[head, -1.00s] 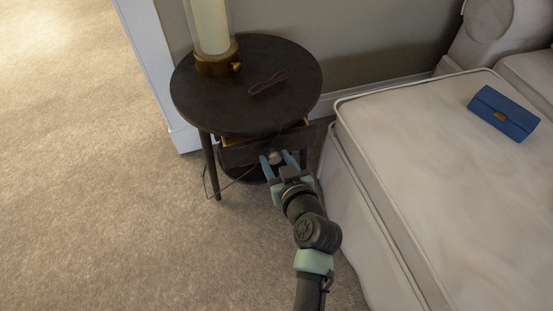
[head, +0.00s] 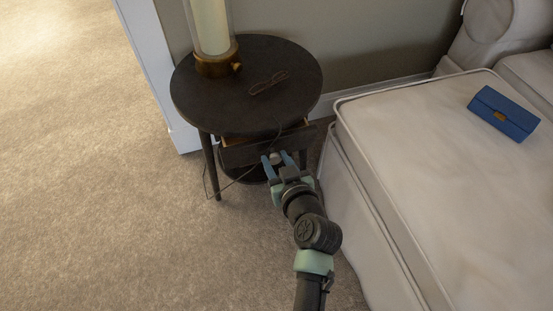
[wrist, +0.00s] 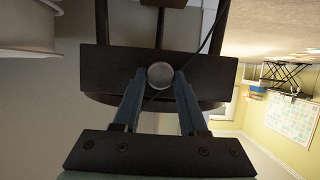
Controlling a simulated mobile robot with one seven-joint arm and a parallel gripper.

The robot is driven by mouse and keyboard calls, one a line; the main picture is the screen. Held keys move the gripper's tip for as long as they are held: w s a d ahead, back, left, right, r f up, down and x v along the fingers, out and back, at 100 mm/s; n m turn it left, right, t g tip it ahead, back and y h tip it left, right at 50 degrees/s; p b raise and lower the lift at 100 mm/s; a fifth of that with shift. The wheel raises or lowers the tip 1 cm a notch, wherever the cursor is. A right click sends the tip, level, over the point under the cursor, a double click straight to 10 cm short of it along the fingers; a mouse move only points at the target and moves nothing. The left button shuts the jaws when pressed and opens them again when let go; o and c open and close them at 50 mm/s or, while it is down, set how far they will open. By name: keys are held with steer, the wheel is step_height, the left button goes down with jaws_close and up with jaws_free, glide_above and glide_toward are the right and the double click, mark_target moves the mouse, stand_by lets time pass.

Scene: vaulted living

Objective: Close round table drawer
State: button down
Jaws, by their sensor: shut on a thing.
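The round table (head: 190,95) is dark, with a drawer (head: 240,154) under its top. The drawer stands partly open, with a strip of its lighter wooden inside showing below the tabletop. My gripper (head: 278,159) is at the drawer front. In the wrist view the drawer's dark front (wrist: 110,68) fills the middle, and my gripper (wrist: 159,80) has its two blue fingers on either side of the round silver knob (wrist: 159,75), shut on it. The drawer's contents are hidden under the tabletop.
A lamp (head: 211,62) with a brass base and dark-framed glasses (head: 268,82) are on the tabletop. A thin cable (head: 238,181) hangs by the drawer. A pale sofa (head: 410,170) with a blue purse (head: 503,113) stands close on the right. Carpet at left is clear.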

mark_target(267, 138)
stand_by(0.5)
steer(key=w, duration=0.2)
steer(key=w+a+b, duration=0.1)
steer(key=w, duration=0.1)
steer(key=w+a+b, duration=0.1)
steer(key=w, duration=0.2)
steer(key=shift+a+f, duration=0.1)
steer(key=shift+f, duration=0.05)
steer(key=shift+w+a, duration=0.1)
steer(key=shift+w, duration=0.15)
steer(key=shift+w+r, duration=0.1)
steer(key=shift+r, duration=0.1)
steer(key=shift+c, duration=2.4)
jaws_free()
steer(key=shift+w+f, duration=0.1)
steer(key=p+v, duration=0.6)
steer(key=v, duration=0.7)
